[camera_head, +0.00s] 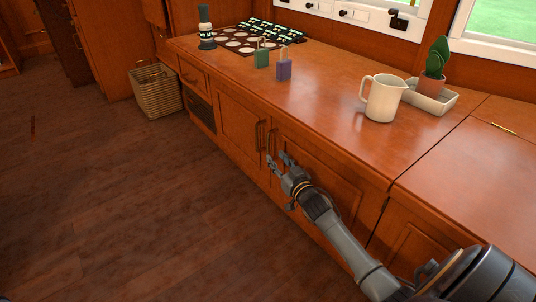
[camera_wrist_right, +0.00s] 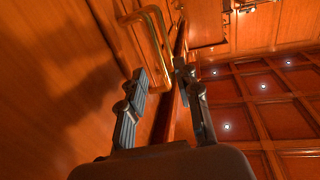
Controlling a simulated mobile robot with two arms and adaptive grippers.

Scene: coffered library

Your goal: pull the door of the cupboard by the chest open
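The cupboard's panelled wooden door (camera_head: 322,172) is under the counter, beside the lidded section at right that looks like the chest (camera_head: 478,175). The door looks flush in the head view. Its upright brass handle (camera_head: 271,140) is near the door's left edge. My right gripper (camera_head: 279,162) is in front of the door, just by the handle. In the right wrist view its fingers (camera_wrist_right: 162,78) are apart, with the brass handle (camera_wrist_right: 155,25) running ahead of and between them. I cannot tell whether they touch it. My left gripper is not in view.
Another cupboard door (camera_head: 236,122) with its own handle adjoins on the left. A wicker basket (camera_head: 156,92) stands on the floor. The wooden floor (camera_head: 130,205) in front is clear.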

